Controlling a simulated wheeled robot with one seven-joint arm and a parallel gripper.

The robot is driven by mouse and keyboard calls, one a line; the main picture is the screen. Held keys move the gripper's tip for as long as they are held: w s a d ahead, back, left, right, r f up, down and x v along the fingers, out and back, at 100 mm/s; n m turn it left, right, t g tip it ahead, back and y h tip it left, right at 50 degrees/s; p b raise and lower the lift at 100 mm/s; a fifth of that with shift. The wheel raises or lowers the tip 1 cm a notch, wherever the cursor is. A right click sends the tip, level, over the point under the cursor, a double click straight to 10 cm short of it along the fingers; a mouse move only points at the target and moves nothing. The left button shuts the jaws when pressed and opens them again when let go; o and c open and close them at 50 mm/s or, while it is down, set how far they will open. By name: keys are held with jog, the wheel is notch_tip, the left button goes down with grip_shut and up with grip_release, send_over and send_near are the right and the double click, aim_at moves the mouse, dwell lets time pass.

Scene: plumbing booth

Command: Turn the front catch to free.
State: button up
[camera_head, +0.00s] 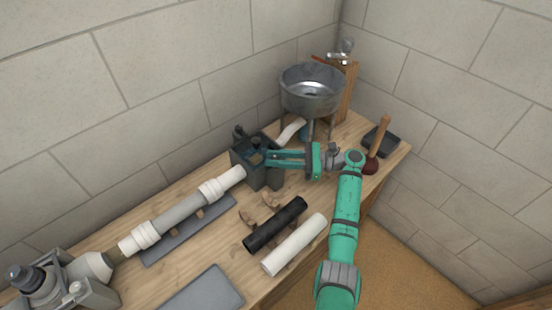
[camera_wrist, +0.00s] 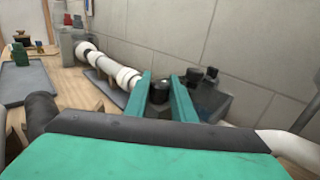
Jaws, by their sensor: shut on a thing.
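A dark grey box-like fixture (camera_head: 266,179) stands on the bench, left of the metal basin, with dark knobs on top. My green gripper (camera_head: 267,157) reaches in from the right at the fixture. In the wrist view my gripper (camera_wrist: 161,84) has its two fingers on either side of a round dark knob, which I take to be the front catch (camera_wrist: 160,91). The fingers are shut on it. Other dark knobs (camera_wrist: 211,73) stand to its right in that view, outside the fingers. The way the catch is turned cannot be told.
A grey-white pipe (camera_head: 180,215) runs left from the fixture to a grey machine (camera_head: 40,287). A black pipe (camera_head: 275,225) and a white pipe (camera_head: 294,244) lie in front. The metal basin (camera_head: 312,92) stands behind my gripper. A plunger (camera_head: 379,145) stands right.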

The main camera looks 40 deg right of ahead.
jog(key=shift+f, duration=0.15)
dwell(0.4)
jog(key=o, duration=1.1)
jog(key=shift+c, duration=0.2)
jog(key=v, duration=1)
jog(key=shift+d, duration=0.4)
jog(key=shift+s, duration=0.2)
